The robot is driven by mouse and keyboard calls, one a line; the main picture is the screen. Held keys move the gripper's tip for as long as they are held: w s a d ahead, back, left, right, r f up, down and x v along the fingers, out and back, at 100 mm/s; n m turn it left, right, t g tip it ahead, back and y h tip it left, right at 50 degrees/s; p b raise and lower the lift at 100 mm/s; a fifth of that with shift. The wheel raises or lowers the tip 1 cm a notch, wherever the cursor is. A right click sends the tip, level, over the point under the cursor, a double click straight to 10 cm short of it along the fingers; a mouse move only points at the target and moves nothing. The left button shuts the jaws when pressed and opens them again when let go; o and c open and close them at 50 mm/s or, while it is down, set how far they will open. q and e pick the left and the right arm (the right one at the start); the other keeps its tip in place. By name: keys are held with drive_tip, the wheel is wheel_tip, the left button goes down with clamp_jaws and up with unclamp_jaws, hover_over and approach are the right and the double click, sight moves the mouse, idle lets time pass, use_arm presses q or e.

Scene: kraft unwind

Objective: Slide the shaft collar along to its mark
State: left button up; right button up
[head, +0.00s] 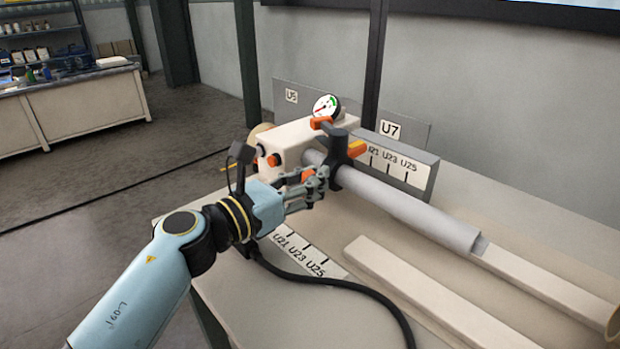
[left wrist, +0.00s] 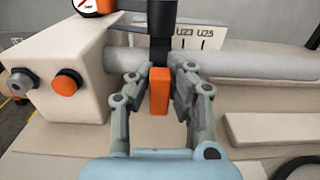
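The shaft collar (head: 343,150) is a dark ring around the grey shaft (head: 410,205), close to the cream housing, with orange tabs. In the left wrist view the dark collar (left wrist: 161,45) has an orange tab (left wrist: 159,92) towards me. My right gripper is out of view.
The cream housing (head: 290,138) with a dial gauge (head: 326,107) and orange buttons stands left of the collar. A second U21, U23, U25 plate (head: 303,256) lies on the bench front. A black cable and a cream bar (head: 430,295) lie nearby. The shaft right of the collar is clear.

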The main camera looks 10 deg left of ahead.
use_arm(q)
clamp_jaws()
drive_tip(key=shift+w+a+b, duration=0.5)
drive_tip(key=shift+w+a, duration=0.25)
drive_tip(key=shift+a, duration=0.35)
drive_tip(key=shift+r, duration=0.1)
drive_tip(key=o, duration=0.8)
unclamp_jaws()
drive_tip(key=shift+a, duration=0.15)
drive_tip(key=v, duration=1.1)
drive_tip(key=shift+s+a, duration=0.15)
drive_tip(key=shift+s, duration=0.2)
